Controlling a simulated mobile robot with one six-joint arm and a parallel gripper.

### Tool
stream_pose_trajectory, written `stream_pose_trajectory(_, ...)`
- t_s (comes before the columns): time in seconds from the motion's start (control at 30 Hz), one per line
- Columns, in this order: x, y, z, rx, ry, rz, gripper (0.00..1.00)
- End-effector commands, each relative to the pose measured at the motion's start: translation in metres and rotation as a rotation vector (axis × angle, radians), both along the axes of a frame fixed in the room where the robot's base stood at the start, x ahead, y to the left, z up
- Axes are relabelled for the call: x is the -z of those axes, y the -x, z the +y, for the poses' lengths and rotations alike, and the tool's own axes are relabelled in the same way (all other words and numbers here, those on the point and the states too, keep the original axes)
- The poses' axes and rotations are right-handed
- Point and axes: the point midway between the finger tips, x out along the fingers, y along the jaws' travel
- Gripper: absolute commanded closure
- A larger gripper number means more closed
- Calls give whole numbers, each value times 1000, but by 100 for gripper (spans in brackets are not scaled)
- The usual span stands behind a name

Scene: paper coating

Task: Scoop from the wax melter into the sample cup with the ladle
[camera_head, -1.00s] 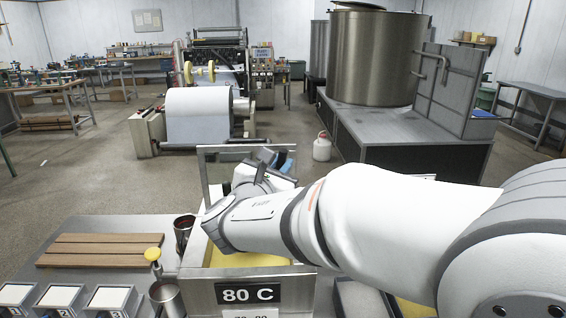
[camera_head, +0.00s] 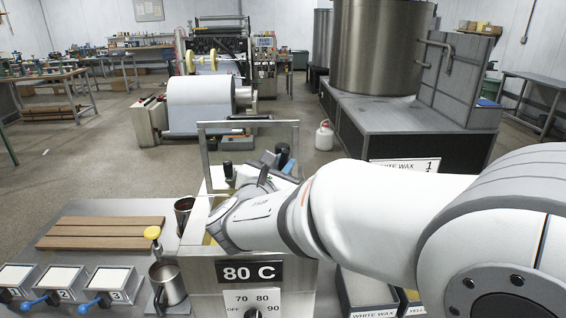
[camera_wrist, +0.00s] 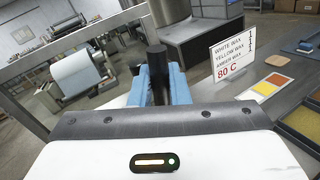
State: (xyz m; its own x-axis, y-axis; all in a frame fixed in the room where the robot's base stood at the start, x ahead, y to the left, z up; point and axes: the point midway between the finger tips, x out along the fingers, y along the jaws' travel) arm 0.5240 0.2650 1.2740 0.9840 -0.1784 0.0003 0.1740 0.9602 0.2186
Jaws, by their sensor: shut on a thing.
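The wax melter (camera_head: 205,275) is a steel box with an "80 C" display and a dial, at the front centre of the head view. A thin strip of yellow wax shows at its left inside edge. My gripper (camera_wrist: 158,85) has blue fingers shut on a dark upright handle, which I take to be the ladle (camera_wrist: 157,62). The ladle's bowl is hidden. In the head view my wrist is over the melter and covers most of its opening. A steel cup (camera_head: 168,284), probably the sample cup, stands left of the melter. A darker cup (camera_head: 183,214) stands behind it.
A raised metal frame (camera_head: 250,124) stands behind the melter opening. A yellow-knobbed post (camera_head: 152,233), a wooden slatted board (camera_head: 100,236) and several blue-handled trays (camera_head: 108,284) are to the left. A wax sign (camera_wrist: 232,52) and bins (camera_head: 368,292) are to the right.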

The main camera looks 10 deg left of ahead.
Motion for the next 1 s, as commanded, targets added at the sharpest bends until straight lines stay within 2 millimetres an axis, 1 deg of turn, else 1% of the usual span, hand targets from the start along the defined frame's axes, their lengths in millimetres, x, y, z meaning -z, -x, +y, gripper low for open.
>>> stream_pose_trajectory(0.03, 5, 0, 0, 0, 0, -1, 100)
stream_pose_trajectory(0.57, 37, 0, 0, 1, 0, 0, 100)
stream_pose_trajectory(1.0, 35, 24, 10, -1, -1, -1, 100)
